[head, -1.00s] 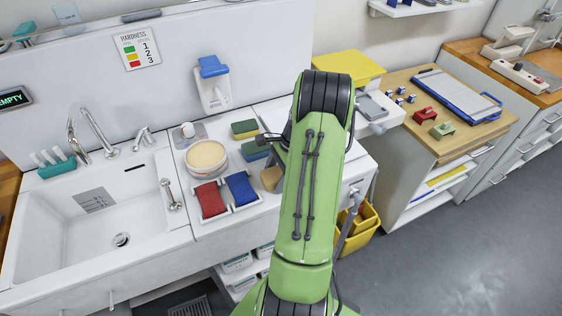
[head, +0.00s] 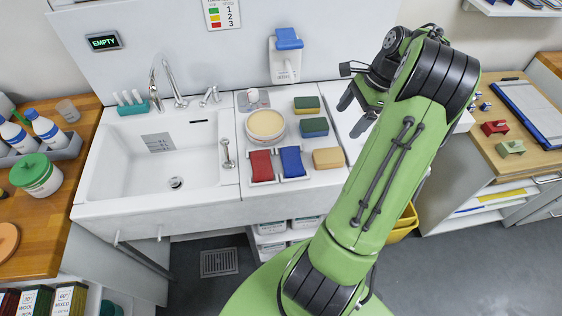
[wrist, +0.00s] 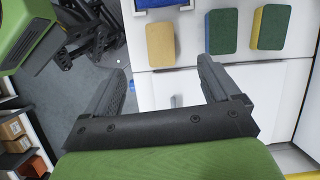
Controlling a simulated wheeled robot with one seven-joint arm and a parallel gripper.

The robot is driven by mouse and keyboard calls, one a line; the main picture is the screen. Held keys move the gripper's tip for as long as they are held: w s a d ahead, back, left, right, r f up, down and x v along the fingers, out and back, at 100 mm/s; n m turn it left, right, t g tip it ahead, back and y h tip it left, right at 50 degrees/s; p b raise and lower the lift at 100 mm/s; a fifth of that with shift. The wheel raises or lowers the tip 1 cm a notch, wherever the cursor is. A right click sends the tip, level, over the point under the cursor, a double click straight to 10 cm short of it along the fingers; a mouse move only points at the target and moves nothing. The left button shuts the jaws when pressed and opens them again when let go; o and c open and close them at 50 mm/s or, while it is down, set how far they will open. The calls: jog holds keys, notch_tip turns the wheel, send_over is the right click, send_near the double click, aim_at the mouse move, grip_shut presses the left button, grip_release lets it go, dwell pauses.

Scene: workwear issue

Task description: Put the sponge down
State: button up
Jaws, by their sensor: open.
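Three sponges lie on the white counter: a tan one (head: 328,158), a green-topped one with a blue side (head: 314,126), and a green-topped one with a yellow side (head: 307,103). My gripper (head: 353,113) is open and empty, above the counter to the right of the sponges. In the wrist view the tan sponge (wrist: 160,44) lies beyond the open fingertips (wrist: 163,68), apart from them. The other two sponges (wrist: 223,32) (wrist: 270,27) lie to its right there.
A red sponge or cloth (head: 261,164) and a blue one (head: 292,161) sit left of the tan sponge, near a round tan-topped dish (head: 265,124). The sink (head: 160,160) is further left. White counter (head: 345,125) is bare right of the sponges.

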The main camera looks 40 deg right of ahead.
jog(key=w+a+r+n+h, duration=0.15)
jog(key=a+r+n, duration=0.25)
jog(key=a, duration=0.4)
jog(key=w+a+r+n+h, duration=0.1)
jog(key=w+a+r+n, duration=0.2)
jog(key=a, duration=0.5)
jog(key=a+r+n+h, duration=0.1)
jog(key=a+r+n, duration=0.35)
jog(key=a, duration=0.35)
jog(key=s+a+f+n+t, duration=0.1)
jog(key=s+a+n+t, duration=0.2)
jog(key=s+a+n, duration=0.7)
jog(key=shift+s+f+n, duration=0.15)
jog(key=shift+s+n, duration=0.65)
jog(key=shift+n, duration=0.15)
jog(key=shift+a, duration=0.15)
